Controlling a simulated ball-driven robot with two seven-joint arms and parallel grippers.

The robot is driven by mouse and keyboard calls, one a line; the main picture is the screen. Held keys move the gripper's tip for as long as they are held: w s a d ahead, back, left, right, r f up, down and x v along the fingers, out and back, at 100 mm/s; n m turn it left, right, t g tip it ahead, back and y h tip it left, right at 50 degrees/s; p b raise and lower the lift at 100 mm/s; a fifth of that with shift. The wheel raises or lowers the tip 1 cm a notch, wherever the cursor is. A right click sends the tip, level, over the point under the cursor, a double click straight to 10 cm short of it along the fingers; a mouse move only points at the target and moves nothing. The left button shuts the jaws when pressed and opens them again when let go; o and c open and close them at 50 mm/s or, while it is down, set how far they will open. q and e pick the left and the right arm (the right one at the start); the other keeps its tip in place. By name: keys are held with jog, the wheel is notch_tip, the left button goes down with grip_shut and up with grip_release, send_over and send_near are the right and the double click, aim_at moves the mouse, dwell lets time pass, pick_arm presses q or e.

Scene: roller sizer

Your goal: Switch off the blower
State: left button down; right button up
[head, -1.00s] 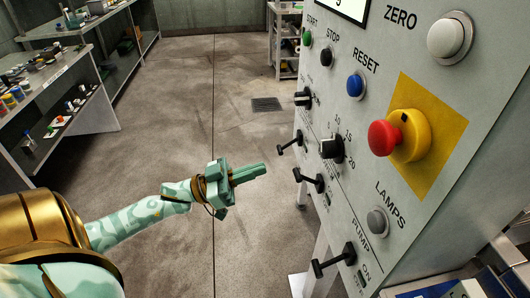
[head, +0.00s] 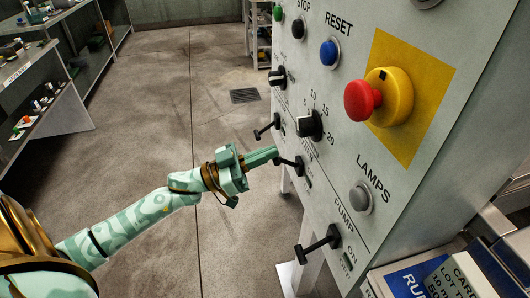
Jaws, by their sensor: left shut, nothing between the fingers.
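The grey control panel (head: 400,190) slants along the right side. Its front has three black T-handled levers: a far one (head: 266,127), a middle one (head: 289,163) and a near one (head: 317,244) under the word PUMP with an ON mark. The labels by the far and middle levers are too small or too oblique to read, so I cannot tell which is the blower's. My left gripper (head: 272,155) is shut and empty. Its fingertips are right beside the middle lever's handle; I cannot tell if they touch it. My right gripper is out of view.
A red emergency button (head: 363,100) on a yellow plate sticks out of the panel. A black dial (head: 309,124), a blue RESET button (head: 328,53) and a grey LAMPS button (head: 361,199) are close by. Boxes (head: 455,277) stand at bottom right. Floor left of the panel is clear.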

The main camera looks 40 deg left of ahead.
pick_arm(q)
jog(key=shift+f, duration=0.1)
jog(key=shift+s+a+f+t+b, duration=0.15)
jog(key=shift+f+t+b, duration=0.2)
jog(key=shift+b, duration=0.25)
